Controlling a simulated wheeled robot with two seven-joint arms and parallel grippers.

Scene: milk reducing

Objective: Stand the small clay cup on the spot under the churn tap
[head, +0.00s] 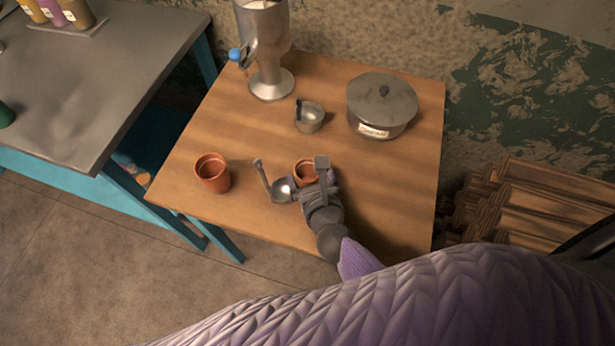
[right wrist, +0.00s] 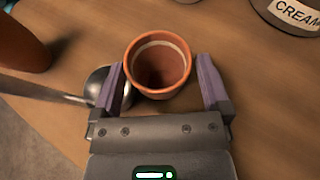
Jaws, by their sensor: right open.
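The churn (head: 266,45) is a metal vessel on a foot at the back left of the wooden table, with a blue-knobbed tap (head: 238,56) on its left side. One small clay cup (head: 304,171) stands upright near the front middle, partly hidden by my right gripper (head: 312,178). In the right wrist view this clay cup (right wrist: 158,64) sits between the two purple fingers of the open right gripper (right wrist: 165,85), with gaps at both sides. A second clay cup (head: 212,173) stands upright at the front left. My left gripper is not in view.
A ladle (head: 281,190) lies just left of the right gripper, its bowl (right wrist: 103,84) close by the left finger. A small metal cup (head: 309,116) and a lidded cream pot (head: 382,105) stand farther back. The wood left of the churn foot looks clear.

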